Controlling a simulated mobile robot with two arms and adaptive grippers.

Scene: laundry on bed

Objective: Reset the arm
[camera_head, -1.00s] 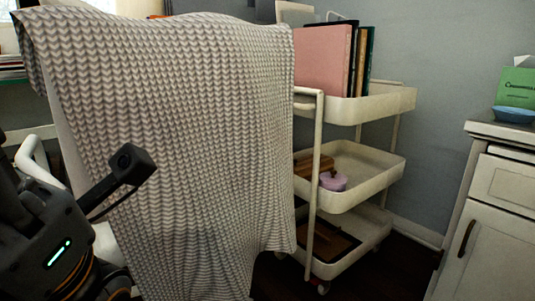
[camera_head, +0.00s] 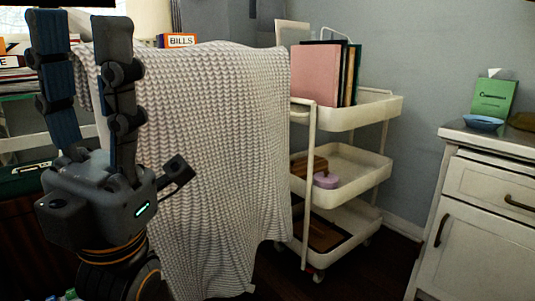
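My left gripper (camera_head: 80,22) stands upright at the left of the head view, its two dark fingers pointing up. A grey and white knitted blanket (camera_head: 215,150) hangs in a broad drape just behind and to the right of the gripper. The gripper overlaps the blanket's left side in the picture; I cannot tell whether they touch. My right gripper is not in the view.
A white three-tier cart (camera_head: 345,172) stands right of the blanket, with folders (camera_head: 316,75) on top. A white cabinet (camera_head: 475,225) at the right holds a blue bowl (camera_head: 483,123) and a green box (camera_head: 493,97). Dark floor shows between cart and cabinet.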

